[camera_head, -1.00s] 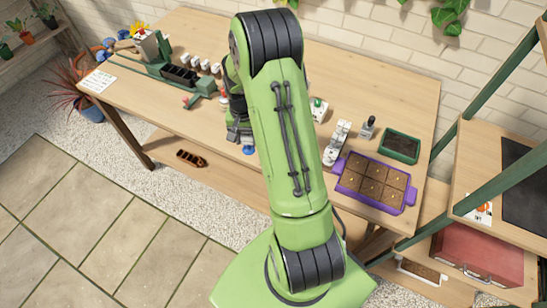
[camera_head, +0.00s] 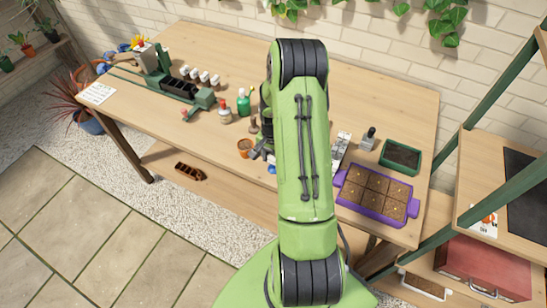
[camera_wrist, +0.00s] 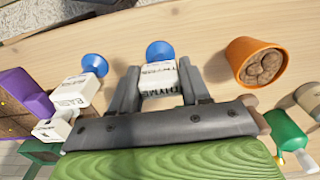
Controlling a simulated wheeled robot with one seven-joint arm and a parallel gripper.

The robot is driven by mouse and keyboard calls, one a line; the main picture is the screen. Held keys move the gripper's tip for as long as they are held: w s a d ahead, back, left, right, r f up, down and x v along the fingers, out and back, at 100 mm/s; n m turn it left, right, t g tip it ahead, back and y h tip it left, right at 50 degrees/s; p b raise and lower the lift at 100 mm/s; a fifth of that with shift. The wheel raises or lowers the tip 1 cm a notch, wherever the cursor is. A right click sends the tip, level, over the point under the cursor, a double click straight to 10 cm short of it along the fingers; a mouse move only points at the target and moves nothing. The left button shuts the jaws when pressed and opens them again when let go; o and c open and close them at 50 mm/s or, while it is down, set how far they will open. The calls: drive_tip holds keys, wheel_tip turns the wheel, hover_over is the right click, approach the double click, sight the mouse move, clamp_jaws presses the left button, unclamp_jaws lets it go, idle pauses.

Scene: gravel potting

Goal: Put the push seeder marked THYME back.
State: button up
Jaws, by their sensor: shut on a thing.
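The push seeder marked THYME (camera_wrist: 158,85) is a small white block with dark lettering and a blue round end (camera_wrist: 160,52). In the wrist view my gripper (camera_wrist: 159,73) is shut on its white body, one dark finger on each side. A second white seeder, seemingly marked BASIL (camera_wrist: 77,90), stands left of my gripper, apart from it. In the head view my arm hides most of the gripper and the held seeder; a bit of blue (camera_head: 272,169) shows beside the arm. A white rack (camera_head: 342,150) is partly hidden right of the arm.
A terracotta pot of brown pebbles (camera_wrist: 257,62) stands close right of my gripper. Bottles, including a green one (camera_head: 243,101), stand farther left. A purple seed tray (camera_head: 347,197) and a dark green tray (camera_head: 401,156) lie to the right. The table front left is clear.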

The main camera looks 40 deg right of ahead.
drive_tip(key=shift+f, duration=0.1)
drive_tip(key=o, duration=0.9)
